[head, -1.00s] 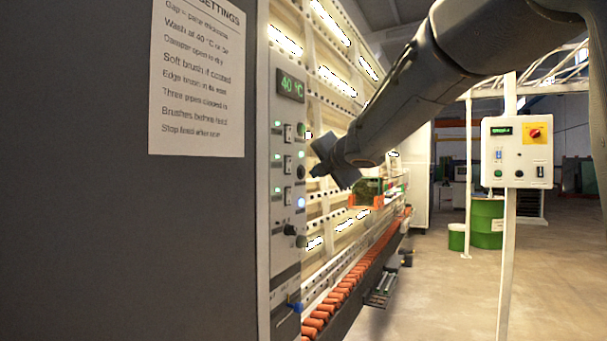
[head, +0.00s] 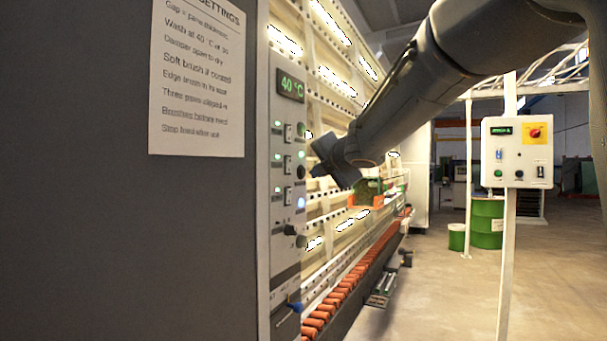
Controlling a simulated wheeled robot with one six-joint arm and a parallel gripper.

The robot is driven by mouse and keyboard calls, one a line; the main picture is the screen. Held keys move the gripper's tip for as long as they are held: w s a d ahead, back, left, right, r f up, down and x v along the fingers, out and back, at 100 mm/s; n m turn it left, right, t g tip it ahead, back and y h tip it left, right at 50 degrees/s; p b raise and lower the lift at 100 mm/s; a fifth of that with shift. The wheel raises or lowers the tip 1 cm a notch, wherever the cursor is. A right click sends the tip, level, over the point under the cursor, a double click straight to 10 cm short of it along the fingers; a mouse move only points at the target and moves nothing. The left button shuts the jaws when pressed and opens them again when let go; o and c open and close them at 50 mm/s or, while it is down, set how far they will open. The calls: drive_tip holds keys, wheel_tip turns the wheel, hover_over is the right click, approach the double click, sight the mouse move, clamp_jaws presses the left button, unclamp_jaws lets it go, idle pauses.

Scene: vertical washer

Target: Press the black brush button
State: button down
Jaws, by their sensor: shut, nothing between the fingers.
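The washer's narrow control panel (head: 286,215) is left of centre, seen at a steep angle. On its right-hand column are a green button (head: 301,130), a black button (head: 300,172), a lit bluish-white button (head: 301,203) and a lower black button (head: 301,241). Their labels are too small to read.
A 40 °C display (head: 290,86), rocker switches (head: 288,133) and a black knob (head: 290,230) share the panel. A paper notice (head: 198,75) hangs on the dark cabinet side (head: 120,250). Orange rollers (head: 335,297) run along the washer's base.

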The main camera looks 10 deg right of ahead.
drive_tip(key=shift+a, duration=0.15)
drive_tip(key=shift+w+a, duration=0.2)
drive_tip(key=shift+w+a, duration=0.25)
drive_tip(key=shift+a, duration=0.15)
idle(0.9)
drive_tip(key=shift+d, duration=0.1)
drive_tip(key=shift+s+d, duration=0.5)
drive_tip(key=shift+d, duration=0.1)
drive_tip(key=shift+d, duration=0.1)
drive_tip(key=s+d, duration=0.1)
drive_tip(key=d, duration=0.1)
drive_tip(key=s+d+p, duration=0.1)
drive_tip(key=s+d, duration=0.1)
idle(0.6)
drive_tip(key=shift+f, duration=0.1)
idle(0.5)
